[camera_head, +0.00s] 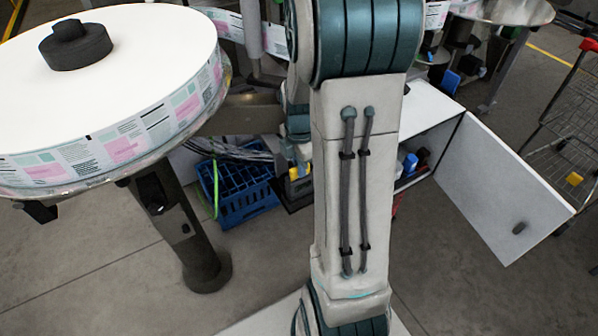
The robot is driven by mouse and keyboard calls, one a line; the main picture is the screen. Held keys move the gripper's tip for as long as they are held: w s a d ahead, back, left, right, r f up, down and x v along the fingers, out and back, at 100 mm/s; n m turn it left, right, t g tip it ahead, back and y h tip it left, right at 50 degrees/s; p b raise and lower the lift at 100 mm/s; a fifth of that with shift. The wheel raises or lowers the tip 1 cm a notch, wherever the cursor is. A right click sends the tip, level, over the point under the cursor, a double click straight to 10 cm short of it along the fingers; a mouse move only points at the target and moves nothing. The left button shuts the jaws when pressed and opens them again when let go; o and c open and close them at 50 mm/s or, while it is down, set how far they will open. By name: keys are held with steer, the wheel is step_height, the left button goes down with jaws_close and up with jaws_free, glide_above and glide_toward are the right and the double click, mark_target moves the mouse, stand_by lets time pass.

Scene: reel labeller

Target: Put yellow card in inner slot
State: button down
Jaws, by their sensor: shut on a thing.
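A small yellow piece (300,188), which looks like the yellow card, shows just left of my upright arm link, low behind it. My gripper (296,174) is at the end of my wrist, directly above this yellow piece, and is largely hidden by the arm link. It appears shut on the card. A dark flat surface lies just below the card; I cannot tell whether they touch. No inner slot can be made out from here.
A large label reel (130,60) on a post stands at left. A blue crate (235,193) is on the floor. An open cabinet door (497,185) juts out at right, with a wire cart (565,125) beyond it. The lower-left floor is clear.

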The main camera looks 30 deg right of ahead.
step_height(320, 180, up, 17)
steer(key=p, duration=0.5)
stand_by(0.8)
